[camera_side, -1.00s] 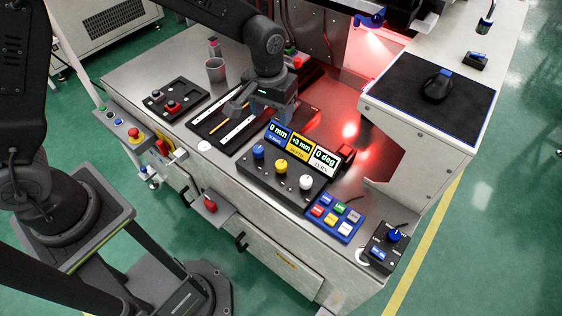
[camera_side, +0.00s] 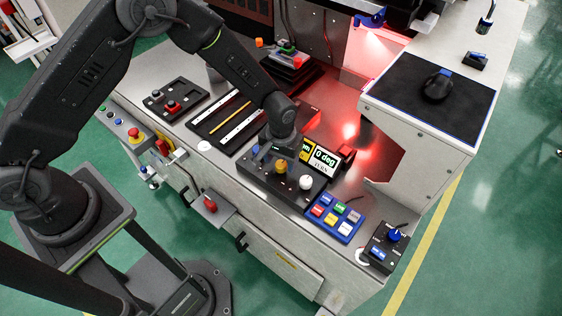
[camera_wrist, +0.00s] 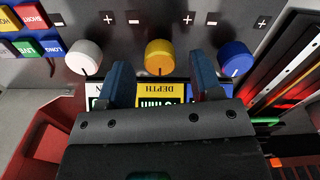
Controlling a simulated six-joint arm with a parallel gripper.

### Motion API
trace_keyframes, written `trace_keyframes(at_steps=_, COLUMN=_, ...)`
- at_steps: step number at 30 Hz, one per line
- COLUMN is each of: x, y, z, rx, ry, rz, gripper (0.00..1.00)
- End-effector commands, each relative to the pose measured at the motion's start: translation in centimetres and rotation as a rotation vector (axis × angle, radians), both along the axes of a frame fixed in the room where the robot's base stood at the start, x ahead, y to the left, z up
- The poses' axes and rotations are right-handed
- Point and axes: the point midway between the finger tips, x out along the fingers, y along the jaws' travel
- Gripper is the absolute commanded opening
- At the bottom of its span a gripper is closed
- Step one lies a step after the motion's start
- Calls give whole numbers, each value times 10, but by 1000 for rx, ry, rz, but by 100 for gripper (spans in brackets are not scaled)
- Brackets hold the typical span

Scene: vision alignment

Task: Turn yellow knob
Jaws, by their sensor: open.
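The yellow knob (camera_side: 281,166) is the middle knob of three on a dark control box. In the wrist view the yellow knob (camera_wrist: 160,55) sits ahead of my gripper (camera_wrist: 166,78), roughly between the lines of its two blue fingers. The fingers are open, apart from each other and empty. A yellow "DEPTH" display (camera_wrist: 160,94) shows between them, its reading partly hidden. In the side view my gripper (camera_side: 280,150) is over the box right behind the yellow knob, its fingers mostly hidden. I cannot tell whether they touch the knob.
A white knob (camera_wrist: 84,57) and a blue knob (camera_wrist: 235,58) flank the yellow one closely. A blue button pad (camera_side: 335,217) and a selector box (camera_side: 388,247) stand to the right in the side view.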

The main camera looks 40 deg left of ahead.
Motion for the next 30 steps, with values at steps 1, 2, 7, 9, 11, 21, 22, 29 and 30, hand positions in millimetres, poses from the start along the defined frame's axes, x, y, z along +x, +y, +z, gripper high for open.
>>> trace_keyframes(at_steps=1, x=0, y=0, z=-6, rx=0, ry=1, rz=0, gripper=59)
trace_keyframes(at_steps=2, x=0, y=0, z=-9, rx=0, ry=0, rz=0, gripper=59)
trace_keyframes(at_steps=7, x=0, y=0, z=-16, rx=0, ry=-1, rz=0, gripper=59)
trace_keyframes(at_steps=9, x=0, y=0, z=-17, rx=-1, ry=-1, rz=0, gripper=59)
trace_keyframes(at_steps=11, x=0, y=0, z=-17, rx=-1, ry=-1, rz=0, gripper=59)
trace_keyframes(at_steps=21, x=0, y=0, z=-17, rx=0, ry=-1, rz=0, gripper=38)
trace_keyframes(at_steps=22, x=0, y=0, z=-17, rx=0, ry=-1, rz=0, gripper=35)
trace_keyframes(at_steps=29, x=0, y=0, z=-17, rx=0, ry=-1, rz=0, gripper=13)
trace_keyframes(at_steps=30, x=0, y=0, z=-16, rx=0, ry=-1, rz=0, gripper=10)
